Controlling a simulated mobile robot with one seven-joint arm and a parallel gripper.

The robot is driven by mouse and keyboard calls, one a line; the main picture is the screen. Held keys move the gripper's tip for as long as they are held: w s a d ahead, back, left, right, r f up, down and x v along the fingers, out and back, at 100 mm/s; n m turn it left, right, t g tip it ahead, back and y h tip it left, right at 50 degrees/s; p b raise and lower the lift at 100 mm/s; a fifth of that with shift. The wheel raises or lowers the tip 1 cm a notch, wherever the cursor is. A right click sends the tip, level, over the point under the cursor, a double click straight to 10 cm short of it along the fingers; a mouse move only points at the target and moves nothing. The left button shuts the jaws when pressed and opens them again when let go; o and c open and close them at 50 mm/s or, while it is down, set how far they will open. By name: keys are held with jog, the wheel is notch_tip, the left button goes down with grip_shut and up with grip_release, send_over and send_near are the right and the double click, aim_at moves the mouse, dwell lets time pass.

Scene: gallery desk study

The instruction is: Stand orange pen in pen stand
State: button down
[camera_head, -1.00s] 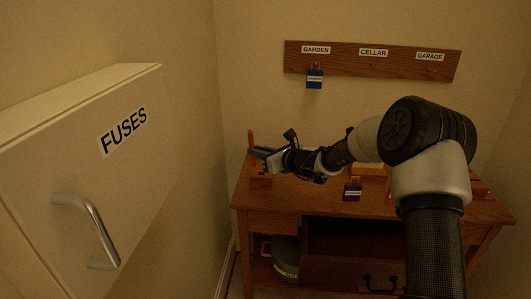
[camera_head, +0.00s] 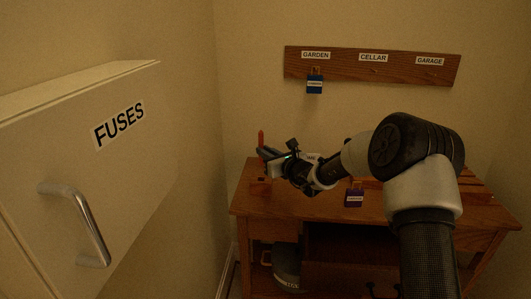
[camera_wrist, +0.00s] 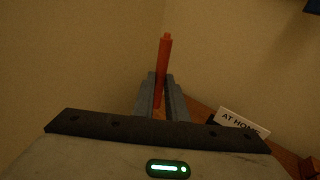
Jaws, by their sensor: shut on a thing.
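The orange pen (camera_head: 261,138) is upright at the desk's back left corner, its top rising above my gripper (camera_head: 265,157). In the wrist view the pen (camera_wrist: 163,70) stands between the two grey fingers of my gripper (camera_wrist: 161,92), which are shut on it. A small brown wooden block, seemingly the pen stand (camera_head: 260,187), is on the desk below my gripper.
The wooden desk (camera_head: 300,207) holds a dark blue tagged item (camera_head: 354,195) right of my gripper. An "AT HOME" sign (camera_wrist: 241,122) is at right in the wrist view. A key rack (camera_head: 345,68) hangs on the back wall. A "FUSES" cabinet (camera_head: 100,170) fills the left.

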jog(key=b, duration=0.4)
send_over(266, 183)
jog(key=shift+w+a+f, duration=0.1)
jog(key=shift+f, duration=2.45)
jog(key=shift+b, duration=0.45)
jog(key=shift+f+b, duration=0.95)
jog(key=shift+f, duration=0.1)
jog(key=shift+f+b, duration=0.5)
jog(key=shift+f, duration=1.5)
jog(key=c, duration=1.7)
grip_release()
jog(key=p+v, duration=0.3)
jog(key=v, duration=1.4)
jog(key=shift+r, duration=0.1)
